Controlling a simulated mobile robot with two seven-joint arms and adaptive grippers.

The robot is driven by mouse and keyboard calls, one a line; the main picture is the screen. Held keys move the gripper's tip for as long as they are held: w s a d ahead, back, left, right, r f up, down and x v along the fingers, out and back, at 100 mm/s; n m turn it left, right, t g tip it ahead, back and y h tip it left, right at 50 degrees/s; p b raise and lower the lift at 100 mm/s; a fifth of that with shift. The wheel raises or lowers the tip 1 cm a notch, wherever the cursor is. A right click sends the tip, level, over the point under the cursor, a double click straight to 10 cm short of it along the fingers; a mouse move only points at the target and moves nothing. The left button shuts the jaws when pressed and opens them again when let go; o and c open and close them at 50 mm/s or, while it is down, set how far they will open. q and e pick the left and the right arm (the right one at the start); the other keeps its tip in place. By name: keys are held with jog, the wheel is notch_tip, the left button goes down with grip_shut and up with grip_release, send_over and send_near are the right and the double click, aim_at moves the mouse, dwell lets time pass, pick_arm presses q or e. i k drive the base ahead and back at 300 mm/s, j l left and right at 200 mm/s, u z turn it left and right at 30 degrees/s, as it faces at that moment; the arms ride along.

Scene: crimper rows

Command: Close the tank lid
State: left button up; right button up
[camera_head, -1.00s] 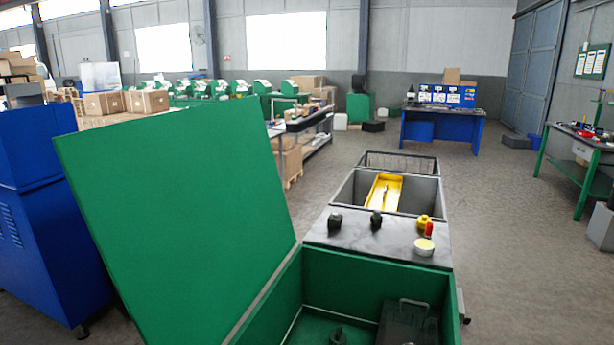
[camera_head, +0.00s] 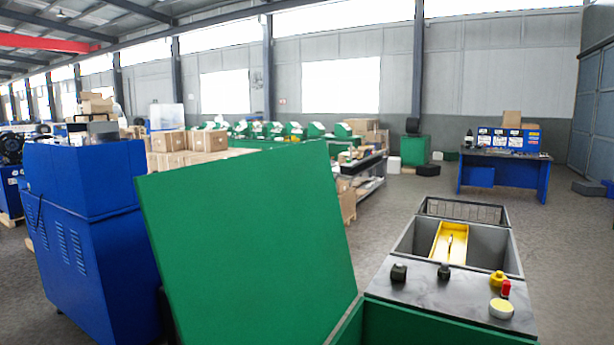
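The tank lid (camera_head: 245,240) is a large flat green panel. It stands open, tilted up and leaning to the left, in the middle of the head view. Its lower right edge meets the green tank (camera_head: 425,328), of which only the back rim and wall show at the bottom. The tank's inside is mostly out of the picture. Neither of my grippers is in view.
A dark worktop (camera_head: 440,297) with knobs and a red-topped item adjoins the tank, with a grey bin holding a yellow tray (camera_head: 450,243) behind it. A blue machine (camera_head: 95,235) stands close left of the lid. Open floor (camera_head: 575,260) lies to the right.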

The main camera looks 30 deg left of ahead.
aim_at(251, 248)
jog(key=j+z, duration=0.25)
jog(key=j, duration=1)
jog(key=j+z, duration=0.2)
jog(key=j, duration=2.1)
jog(key=k, duration=0.05)
